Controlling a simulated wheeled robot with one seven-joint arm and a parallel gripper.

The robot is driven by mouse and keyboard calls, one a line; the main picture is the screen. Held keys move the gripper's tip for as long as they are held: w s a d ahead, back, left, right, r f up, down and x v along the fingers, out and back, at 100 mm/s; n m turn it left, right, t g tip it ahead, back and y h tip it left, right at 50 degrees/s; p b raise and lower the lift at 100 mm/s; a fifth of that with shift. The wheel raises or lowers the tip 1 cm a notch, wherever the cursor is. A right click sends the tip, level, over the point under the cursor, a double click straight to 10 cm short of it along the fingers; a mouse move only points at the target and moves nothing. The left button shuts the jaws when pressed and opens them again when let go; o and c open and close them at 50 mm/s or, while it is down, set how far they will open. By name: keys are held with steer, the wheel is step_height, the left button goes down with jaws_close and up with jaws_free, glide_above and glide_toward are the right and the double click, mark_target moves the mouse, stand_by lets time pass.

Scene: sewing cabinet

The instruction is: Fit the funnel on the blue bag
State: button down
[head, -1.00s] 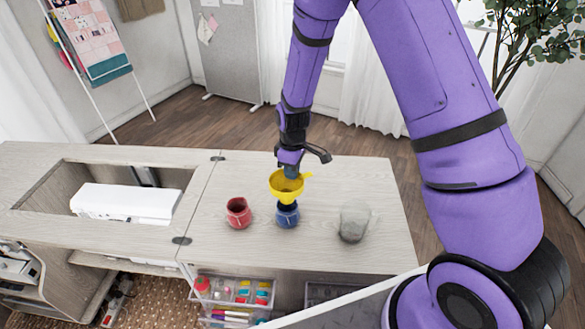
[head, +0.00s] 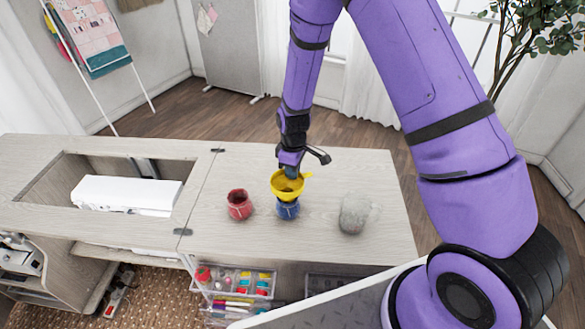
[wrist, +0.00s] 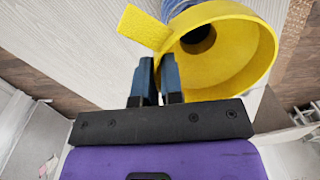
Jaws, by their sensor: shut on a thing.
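The yellow funnel (head: 287,190) is upright, wide end up, directly over the blue bag (head: 288,211) in the head view. Its lower part meets or enters the bag's mouth; the spout is hidden, so I cannot tell how deep it sits. My gripper (head: 290,173) is shut on the funnel's wall at its far side. In the wrist view, the gripper's blue fingers (wrist: 157,76) are at the rim of the funnel (wrist: 253,62), beside its tab. Part of the blue bag (wrist: 177,7) shows behind it.
A red bag (head: 240,206) stands just left of the blue bag. A grey bag (head: 354,215) stands farther right. A white machine (head: 127,193) sits in the recess of the cabinet top (head: 240,165) on the left. The top's right side is mostly bare.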

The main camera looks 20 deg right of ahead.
steer(key=shift+f, duration=0.65)
steer(key=shift+f, duration=0.4)
stand_by(1.0)
steer(key=c, duration=1.2)
jaws_free()
steer(key=s+d+r+m+t, duration=0.1)
steer(key=s+d+r+m, duration=0.15)
steer(key=r, duration=0.85)
steer(key=s+d+r+m+t, duration=0.1)
steer(key=s+r, duration=0.3)
steer(key=r, duration=0.7)
steer(key=s+d+r+m+t, duration=0.1)
steer(key=s+d+r, duration=0.15)
steer(key=r, duration=0.85)
steer(key=s+d+r+m+t, duration=0.1)
steer(key=s+r+m, duration=0.1)
steer(key=s, duration=0.4)
steer(key=s+d+r+m, duration=0.1)
steer(key=s+r+m, duration=0.1)
steer(key=s+r, duration=0.3)
steer(key=s+d+r+m+t, duration=0.1)
steer(key=s+d+r+m, duration=0.1)
steer(key=s, duration=0.7)
steer(key=shift+s+r+t, duration=0.15)
steer(key=shift+r+t, duration=0.15)
steer(key=shift+r, duration=0.4)
